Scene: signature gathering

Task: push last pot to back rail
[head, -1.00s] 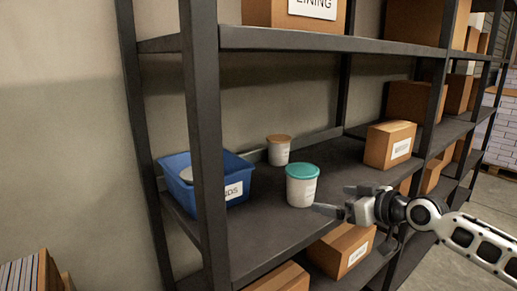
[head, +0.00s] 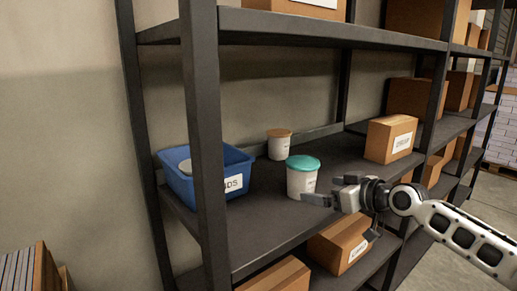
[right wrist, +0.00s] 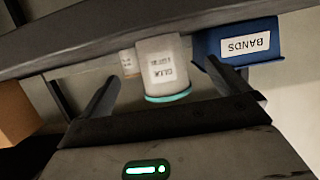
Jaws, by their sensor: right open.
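A white pot with a teal lid (head: 301,182) stands upright on the middle shelf, towards its front. A second white pot with a brown lid (head: 279,148) stands behind it, close to the back rail (head: 318,132). My right gripper (head: 322,190) is open and empty just right of the teal-lidded pot, its fingers pointing at it. In the right wrist view, which is upside down, the teal-lidded pot (right wrist: 163,68) shows ahead between the spread fingers. The brown-lidded pot (right wrist: 128,62) is partly hidden behind it. My left gripper is out of view.
A blue bin (head: 228,168) labelled BANDS stands left of the pots, behind the dark front post (head: 203,150). A cardboard box (head: 388,140) stands to their right. The upper shelf (head: 300,30) hangs above. Shelf space behind the teal-lidded pot, right of the brown-lidded one, is clear.

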